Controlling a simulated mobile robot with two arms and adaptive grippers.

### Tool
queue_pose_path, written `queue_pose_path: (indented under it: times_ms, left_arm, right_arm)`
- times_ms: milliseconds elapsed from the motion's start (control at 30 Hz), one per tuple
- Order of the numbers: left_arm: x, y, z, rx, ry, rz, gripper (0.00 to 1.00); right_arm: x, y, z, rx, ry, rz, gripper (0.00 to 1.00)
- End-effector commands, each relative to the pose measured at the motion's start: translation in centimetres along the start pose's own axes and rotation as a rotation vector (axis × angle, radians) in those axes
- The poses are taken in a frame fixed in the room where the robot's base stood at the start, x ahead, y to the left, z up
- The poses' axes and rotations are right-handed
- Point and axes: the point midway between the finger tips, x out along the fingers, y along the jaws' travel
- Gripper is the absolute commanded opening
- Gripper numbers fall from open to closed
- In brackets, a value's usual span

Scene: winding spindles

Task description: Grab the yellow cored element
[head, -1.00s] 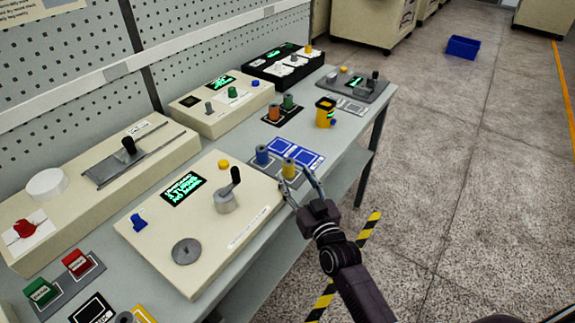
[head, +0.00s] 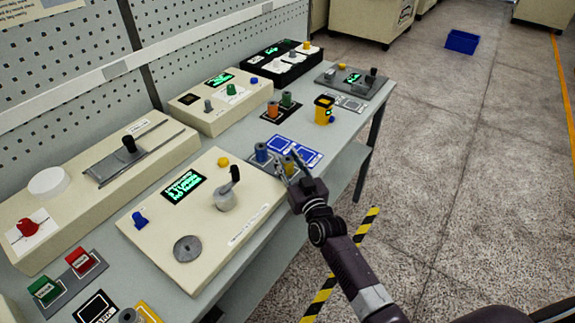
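The yellow cored element (head: 288,163) is a small upright spool on a grey mat at the front edge of the bench, partly hidden by my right gripper. A similar blue spool (head: 261,153) stands just left of it. My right gripper (head: 289,165) is at the yellow spool, with its fingers close to it. Whether they are closed on it or only around it does not show clearly. My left gripper is not in view.
A cream box with a crank (head: 226,197) is left of the spools. A blue marked mat (head: 294,149), orange spool (head: 273,110), green spool (head: 287,99) and yellow-black device (head: 323,109) lie farther back. Open floor is at the right.

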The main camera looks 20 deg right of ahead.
Motion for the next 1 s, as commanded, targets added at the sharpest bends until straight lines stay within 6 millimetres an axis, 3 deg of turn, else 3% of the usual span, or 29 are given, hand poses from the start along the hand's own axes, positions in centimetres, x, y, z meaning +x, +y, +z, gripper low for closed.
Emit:
queue_pose_path:
  times_ms: [33, 233, 667, 833, 1000]
  left_arm:
    - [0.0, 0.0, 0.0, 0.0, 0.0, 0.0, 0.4]
    - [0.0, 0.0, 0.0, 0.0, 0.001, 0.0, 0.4]
    - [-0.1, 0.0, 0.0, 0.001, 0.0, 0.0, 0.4]
    - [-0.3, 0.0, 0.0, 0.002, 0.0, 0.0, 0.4]
    - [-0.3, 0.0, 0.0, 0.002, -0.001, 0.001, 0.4]
  right_arm:
    - [0.0, 0.0, 0.0, 0.0, 0.0, 0.0, 0.24]
    - [0.0, 0.0, 0.0, 0.0, 0.0, 0.0, 0.02]
    - [0.0, -0.1, -0.9, 0.002, 0.002, 0.0, 0.01]
    - [0.0, 0.0, -3.3, 0.002, 0.004, 0.002, 0.01]
    - [0.0, -0.1, -8.2, 0.004, 0.01, 0.001, 0.01]
